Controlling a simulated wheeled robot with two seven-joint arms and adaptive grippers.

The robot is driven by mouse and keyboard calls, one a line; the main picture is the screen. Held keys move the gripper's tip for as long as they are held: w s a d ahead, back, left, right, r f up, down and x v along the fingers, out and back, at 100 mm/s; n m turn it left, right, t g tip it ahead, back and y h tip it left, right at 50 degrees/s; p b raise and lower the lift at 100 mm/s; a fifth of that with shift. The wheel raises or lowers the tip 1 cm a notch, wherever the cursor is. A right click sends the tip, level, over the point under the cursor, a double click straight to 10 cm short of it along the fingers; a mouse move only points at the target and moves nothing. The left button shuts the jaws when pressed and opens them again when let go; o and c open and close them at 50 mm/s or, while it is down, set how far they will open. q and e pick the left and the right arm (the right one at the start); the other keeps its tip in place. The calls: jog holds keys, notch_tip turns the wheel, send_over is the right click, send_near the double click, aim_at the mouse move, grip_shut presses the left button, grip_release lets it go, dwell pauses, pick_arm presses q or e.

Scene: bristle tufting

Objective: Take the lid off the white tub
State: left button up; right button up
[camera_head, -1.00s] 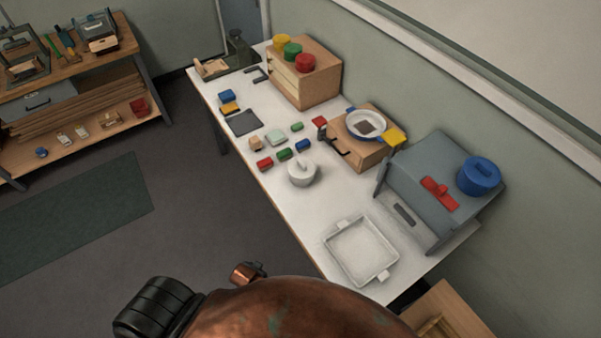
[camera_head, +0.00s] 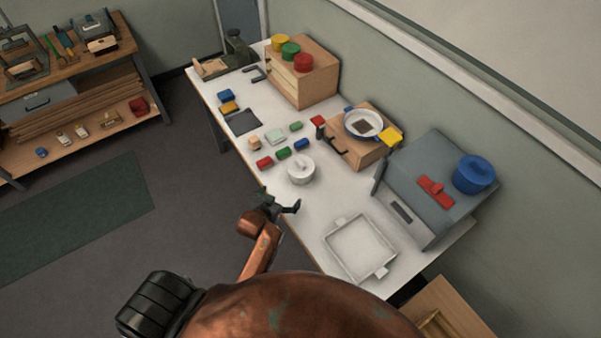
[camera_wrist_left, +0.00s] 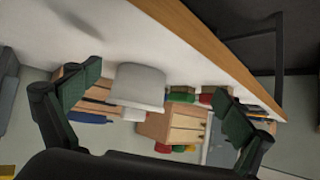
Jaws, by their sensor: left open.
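The white tub (camera_head: 300,173) stands upright on the white table near its front edge, with its lid (camera_head: 301,163) and knob on top. In the left wrist view, which looks upside down, the tub (camera_wrist_left: 138,82) appears between the two fingers, farther off. My left gripper (camera_head: 281,201) is open and empty near the table's front edge, a short gap from the tub on the near side. It also shows in the left wrist view (camera_wrist_left: 156,84) with its green finger pads apart. My right gripper is not in view.
Small red, green and blue blocks (camera_head: 284,154) lie just behind the tub. A white tray (camera_head: 360,248) sits to its right. A grey box (camera_head: 425,180) carries a blue pot (camera_head: 474,175). A wooden drawer box (camera_head: 365,145) stands at the back. The table between tub and tray is clear.

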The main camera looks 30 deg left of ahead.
aim_at(295, 177)
pick_arm(q)
jog(key=w, duration=0.3)
jog(key=w+d+r+t, duration=0.1)
jog(key=w, duration=0.2)
jog(key=w+t, duration=0.1)
jog(key=w, duration=0.2)
jog(key=shift+d+r, duration=0.25)
jog(key=shift+r, duration=0.05)
jog(key=b+x, duration=0.1)
jog(key=x, duration=0.4)
jog(key=shift+w+d, duration=0.1)
jog(key=shift+w, duration=0.35)
jog(key=shift+c, duration=0.3)
jog(key=c, duration=1.2)
